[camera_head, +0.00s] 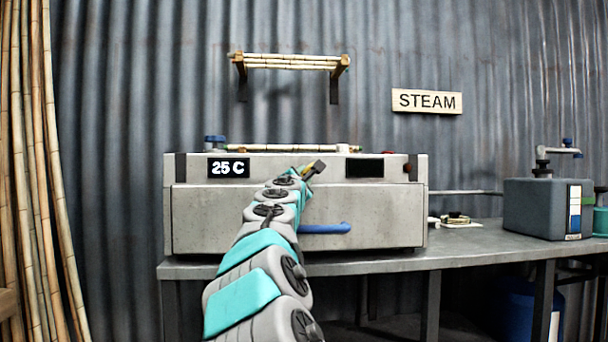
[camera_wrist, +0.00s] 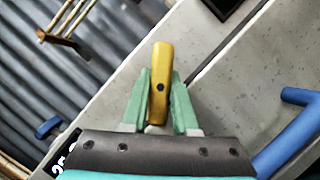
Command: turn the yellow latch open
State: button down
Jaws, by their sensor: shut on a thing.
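The yellow latch (camera_wrist: 160,75) is a short bar with a dark pivot dot, on the front of the grey steam box (camera_head: 200,220). In the wrist view it stands nearly upright in the picture, between the green fingers of my gripper (camera_wrist: 160,100). The fingers are shut on its lower part, one on each side. In the head view my gripper (camera_head: 312,172) is at the upper front of the box, near the seam below the top section.
A blue handle (camera_head: 328,228) sticks out from the box front below my gripper; it also shows at the right in the wrist view (camera_wrist: 288,128). A "25 C" display (camera_head: 228,168) is to the left. A grey tank (camera_head: 545,208) stands on the table's right (camera_head: 465,245).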

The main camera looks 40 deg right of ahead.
jog(key=m+g+p, duration=0.1)
jog(key=m+p, duration=0.1)
jog(key=m, duration=0.2)
jog(key=shift+r+y+p, duration=0.15)
jog(key=shift+y+p, duration=0.15)
jog(key=shift+p, duration=0.05)
jog(key=shift+f+m+g+y+p, duration=0.2)
jog(key=shift+m+g+p, duration=0.25)
jog(key=shift+m, duration=0.55)
jog(key=shift+f+m+g+y+p, duration=0.15)
jog(key=shift+m+g+p, duration=0.25)
jog(key=shift+m, duration=0.6)
jog(key=c, duration=1)
grip_release()
jog(key=shift+r, duration=0.1)
jog(key=shift+o, duration=0.2)
jog(key=shift+a, duration=0.1)
jog(key=b+v, duration=0.1)
jog(key=v, duration=0.6)
jog(key=shift+s+a, duration=0.2)
jog(key=shift+s, duration=0.05)
jog(key=shift+r, duration=0.1)
